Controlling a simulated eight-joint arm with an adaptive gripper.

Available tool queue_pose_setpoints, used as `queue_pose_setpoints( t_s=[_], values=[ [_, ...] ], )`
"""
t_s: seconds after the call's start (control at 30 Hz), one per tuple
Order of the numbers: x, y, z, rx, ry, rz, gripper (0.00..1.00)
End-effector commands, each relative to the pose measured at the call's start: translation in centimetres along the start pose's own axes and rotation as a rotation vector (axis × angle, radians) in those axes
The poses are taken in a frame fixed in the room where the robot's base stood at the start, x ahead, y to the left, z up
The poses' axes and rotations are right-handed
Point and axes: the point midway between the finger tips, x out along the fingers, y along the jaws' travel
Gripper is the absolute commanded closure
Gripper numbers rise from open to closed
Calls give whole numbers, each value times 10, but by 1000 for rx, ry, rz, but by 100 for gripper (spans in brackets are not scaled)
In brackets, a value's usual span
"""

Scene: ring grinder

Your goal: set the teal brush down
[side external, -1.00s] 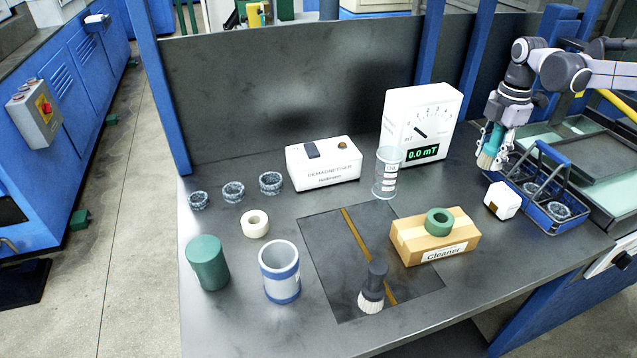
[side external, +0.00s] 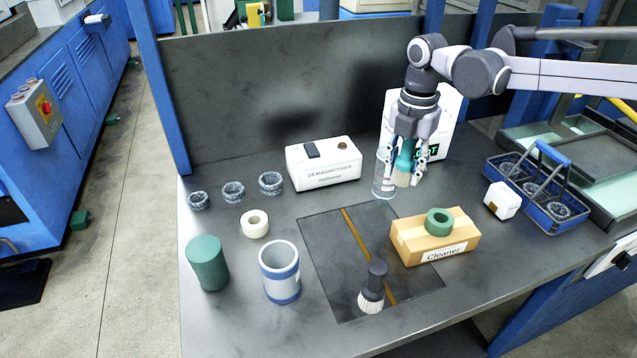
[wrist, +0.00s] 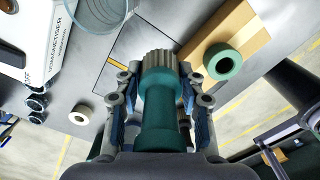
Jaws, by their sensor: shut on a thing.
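The teal brush (side external: 405,157) has a teal handle and pale bristles pointing down. My gripper (side external: 404,168) is shut around its handle and holds it upright in front of the white meter, just right of the clear glass cylinder. The brush (wrist: 160,105) also shows in the wrist view between the two fingers of my gripper (wrist: 160,100), bristles away from the camera. The bristle tips look above the table; the exact gap is hard to tell. My gripper hides part of the meter.
The clear cylinder (side external: 383,178) stands close beside the brush. A cardboard box (side external: 433,240) carries a green tape roll (side external: 439,222). A dark brush (side external: 373,287) stands on the dark mat (side external: 330,250). A white demagnetiser (side external: 323,165) is left; a blue carrier (side external: 540,187) is right.

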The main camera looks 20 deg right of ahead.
Motion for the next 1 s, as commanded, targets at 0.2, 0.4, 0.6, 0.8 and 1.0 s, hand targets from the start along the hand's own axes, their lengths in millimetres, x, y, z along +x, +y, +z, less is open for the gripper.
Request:
queue_pose_setpoints(
  t_s=[0.2, 0.4, 0.6, 0.8, 1.0],
  values=[
    [19, 21, -29, -13, 0, 0, 100],
    [43, 46, -60, -12, 0, 0, 100],
    [62, 66, -85, -9, 0, 0, 100],
    [71, 72, -94, -8, 0, 0, 100],
    [97, 72, -94, -7, 0, 0, 100]
  ],
)
